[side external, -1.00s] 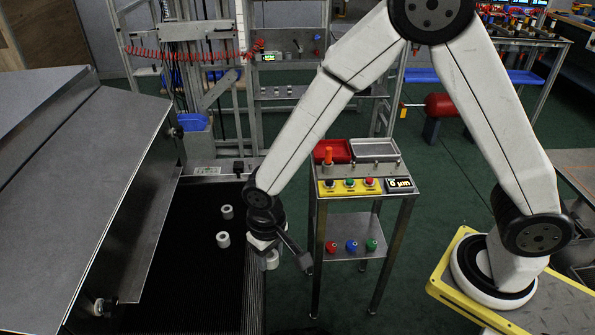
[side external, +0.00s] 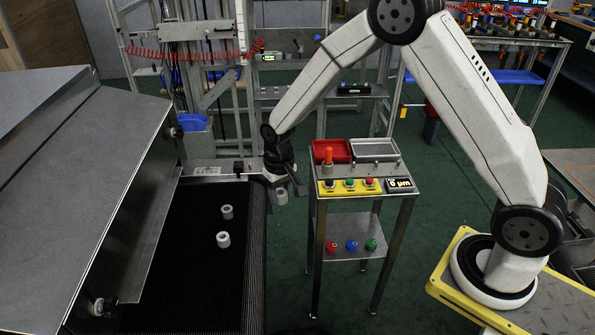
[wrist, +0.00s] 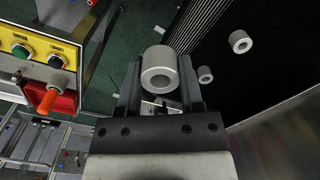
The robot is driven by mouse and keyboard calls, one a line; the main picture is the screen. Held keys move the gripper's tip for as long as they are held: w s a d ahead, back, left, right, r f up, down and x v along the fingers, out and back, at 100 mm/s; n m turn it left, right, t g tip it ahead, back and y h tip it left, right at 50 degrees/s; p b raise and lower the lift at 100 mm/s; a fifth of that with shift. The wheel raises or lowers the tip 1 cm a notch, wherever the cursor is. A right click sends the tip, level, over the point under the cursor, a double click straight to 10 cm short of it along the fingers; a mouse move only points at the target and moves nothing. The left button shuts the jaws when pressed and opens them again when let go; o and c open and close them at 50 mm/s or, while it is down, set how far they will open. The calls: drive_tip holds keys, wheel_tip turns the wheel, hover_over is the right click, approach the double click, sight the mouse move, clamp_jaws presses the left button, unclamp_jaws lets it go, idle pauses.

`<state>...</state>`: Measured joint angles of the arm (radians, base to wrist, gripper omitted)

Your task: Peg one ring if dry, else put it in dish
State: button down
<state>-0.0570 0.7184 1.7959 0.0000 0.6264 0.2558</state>
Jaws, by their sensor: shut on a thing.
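My gripper (side external: 281,185) is shut on one grey-white ring (side external: 281,197), held in the air between the belt and the small metal stand. The held ring also shows between the fingers in the wrist view (wrist: 160,69), its hole facing the camera. Two more rings lie on the black belt, an upper one (side external: 227,211) and a lower one (side external: 223,240). An orange peg (side external: 328,156) stands upright at the red tray (side external: 342,147) on the stand top. A grey metal dish (side external: 375,147) sits to its right. Whether the ring is dry cannot be seen.
The stand's yellow panel (side external: 349,187) carries several buttons beside a display reading "0 µm" (side external: 399,184). The dryer's grey hood (side external: 75,165) overhangs the black belt (side external: 190,280) on the left. Colored knobs (side external: 351,245) sit on the lower shelf.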

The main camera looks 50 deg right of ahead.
drive_tip(key=w+d+m, duration=0.2)
drive_tip(key=w+d, duration=0.1)
drive_tip(key=d, duration=1.5)
drive_tip(key=m, duration=0.2)
approach(354, 163)
drive_tip(key=shift+w+d, duration=0.1)
drive_tip(key=shift+d, duration=0.15)
drive_tip(key=shift+f, duration=0.2)
drive_tip(key=shift+a+f, duration=0.1)
drive_tip(key=shift+f, duration=2.6)
drive_tip(key=shift+f, duration=2.3)
drive_tip(key=shift+c, duration=0.7)
unclamp_jaws()
